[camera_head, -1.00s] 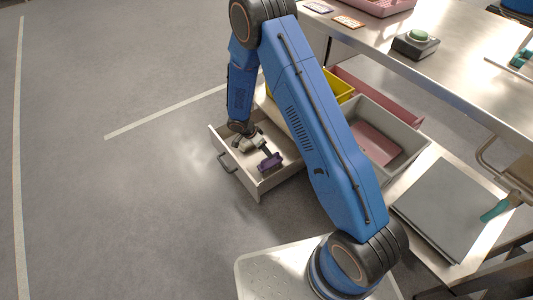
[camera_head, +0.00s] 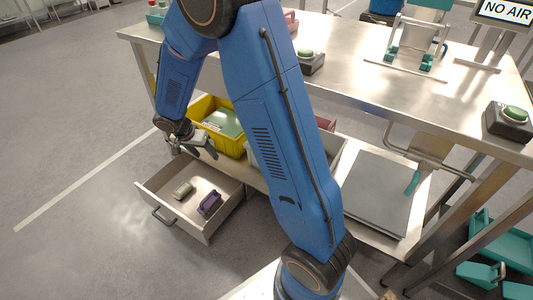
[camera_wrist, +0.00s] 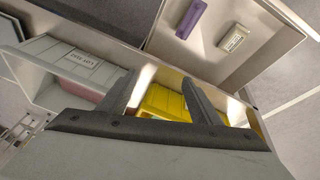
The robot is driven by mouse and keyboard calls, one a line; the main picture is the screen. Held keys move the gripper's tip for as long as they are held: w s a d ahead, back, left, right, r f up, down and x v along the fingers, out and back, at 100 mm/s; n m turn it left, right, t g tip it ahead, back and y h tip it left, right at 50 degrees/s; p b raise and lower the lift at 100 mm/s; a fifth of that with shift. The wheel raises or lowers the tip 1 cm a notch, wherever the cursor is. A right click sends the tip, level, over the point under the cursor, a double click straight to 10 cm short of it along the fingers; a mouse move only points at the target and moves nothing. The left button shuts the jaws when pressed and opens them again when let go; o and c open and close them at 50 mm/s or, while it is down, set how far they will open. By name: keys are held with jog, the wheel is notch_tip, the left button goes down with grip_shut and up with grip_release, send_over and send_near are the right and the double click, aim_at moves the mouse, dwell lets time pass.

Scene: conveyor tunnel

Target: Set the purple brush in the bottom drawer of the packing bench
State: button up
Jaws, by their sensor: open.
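The purple brush (camera_head: 209,203) lies in the open bottom drawer (camera_head: 207,237) of the packing bench (camera_head: 340,60). It also shows in the wrist view (camera_wrist: 191,18), lying flat on the drawer floor. A small pale, beige block (camera_head: 183,190) lies beside it in the drawer, apart from it; the wrist view shows it as well (camera_wrist: 233,38). My gripper (camera_head: 200,147) is open and empty, above and behind the drawer near the yellow bin. In the wrist view its two fingers (camera_wrist: 160,90) stand apart with nothing between them.
A yellow bin (camera_head: 234,148) and a grey bin (camera_wrist: 60,62) stand on the lower shelf behind the drawer. A grey flat plate (camera_head: 378,195) lies on the shelf at right. Green-button boxes (camera_head: 510,117) sit on the benchtop. The floor left of the drawer is clear.

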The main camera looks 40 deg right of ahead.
jog(key=s+d+r+n, duration=0.1)
jog(key=s+d+r, duration=0.1)
jog(key=s+r, duration=0.3)
jog(key=s+d+r+n, duration=0.1)
jog(key=s+d+r, duration=0.15)
jog(key=r, duration=0.45)
jog(key=s+r+n+t+y, duration=0.1)
jog(key=s+r, duration=0.3)
jog(key=s, duration=0.5)
jog(key=s+r+n+t+y, duration=0.1)
jog(key=s+r+n, duration=0.3)
jog(key=s, duration=0.5)
jog(key=s+d+r+n+t+y, duration=0.1)
jog(key=s+r+n, duration=0.2)
jog(key=s, duration=0.6)
jog(key=shift+r+t+y, duration=0.3)
jog(key=shift+r+y, duration=0.1)
jog(key=shift+r, duration=0.55)
jog(key=shift+c, duration=0.6)
